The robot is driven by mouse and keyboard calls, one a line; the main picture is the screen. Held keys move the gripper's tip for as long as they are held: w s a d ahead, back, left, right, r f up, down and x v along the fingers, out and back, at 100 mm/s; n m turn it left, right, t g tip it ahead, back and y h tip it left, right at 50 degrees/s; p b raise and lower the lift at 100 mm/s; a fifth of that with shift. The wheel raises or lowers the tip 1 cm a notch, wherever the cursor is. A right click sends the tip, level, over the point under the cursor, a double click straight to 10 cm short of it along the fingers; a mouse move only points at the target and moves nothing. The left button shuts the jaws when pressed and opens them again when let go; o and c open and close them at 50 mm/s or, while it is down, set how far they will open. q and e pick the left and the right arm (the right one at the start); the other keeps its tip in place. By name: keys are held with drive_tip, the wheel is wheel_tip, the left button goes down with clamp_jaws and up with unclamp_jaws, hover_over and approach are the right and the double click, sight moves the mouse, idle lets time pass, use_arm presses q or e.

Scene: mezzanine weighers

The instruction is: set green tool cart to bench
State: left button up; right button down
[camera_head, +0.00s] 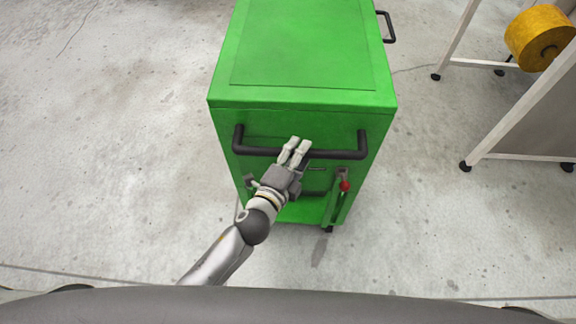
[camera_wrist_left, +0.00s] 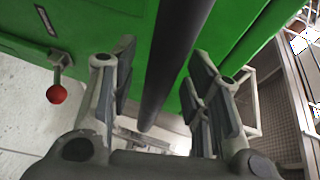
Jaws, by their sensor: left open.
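The green tool cart (camera_head: 304,45) stands on the concrete floor right in front of me, its black handle bar (camera_head: 342,154) facing me. My left gripper (camera_head: 296,148) is at the middle of this handle. In the left wrist view the handle bar (camera_wrist_left: 176,60) runs between the two open fingers of the gripper (camera_wrist_left: 162,95). The fingers are not closed on it. A lever with a red knob (camera_head: 345,186) is on the cart's near face, right of the gripper; the red knob also shows in the left wrist view (camera_wrist_left: 57,94). My right gripper is not in view.
A wheeled frame (camera_head: 540,110) with a grey panel and a yellow roll (camera_head: 541,38) stands to the right of the cart. A second black handle (camera_head: 388,27) sticks out at the cart's far right. The floor on the left (camera_head: 110,150) is clear. No bench is clearly seen.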

use_arm(q)
drive_tip(key=v, duration=1.1)
drive_tip(key=shift+s, duration=0.15)
drive_tip(key=shift+r, duration=0.1)
drive_tip(key=s+a+f+n+g+y, duration=0.1)
drive_tip(key=s+a+f+n+g, duration=0.15)
drive_tip(key=f, duration=0.75)
drive_tip(key=s+a+f+n+g+y, duration=0.1)
drive_tip(key=a+f+n+g+y, duration=0.2)
drive_tip(key=f, duration=0.6)
drive_tip(key=s+a+f+n+g, duration=0.1)
drive_tip(key=s+a+f+n, duration=0.2)
drive_tip(key=f, duration=0.7)
drive_tip(key=s+a+f+n+g+y, duration=0.1)
drive_tip(key=s+a+f+n+g, duration=0.2)
drive_tip(key=s+f, duration=0.6)
drive_tip(key=s+a+f+n+g+y, duration=0.1)
drive_tip(key=s+a+f+n+g, duration=0.3)
drive_tip(key=s, duration=1.1)
drive_tip(key=a+f+n, duration=0.3)
drive_tip(key=f, duration=0.2)
drive_tip(key=shift+s+a+n, duration=0.35)
drive_tip(key=shift+s, duration=0.05)
drive_tip(key=shift+f, duration=0.15)
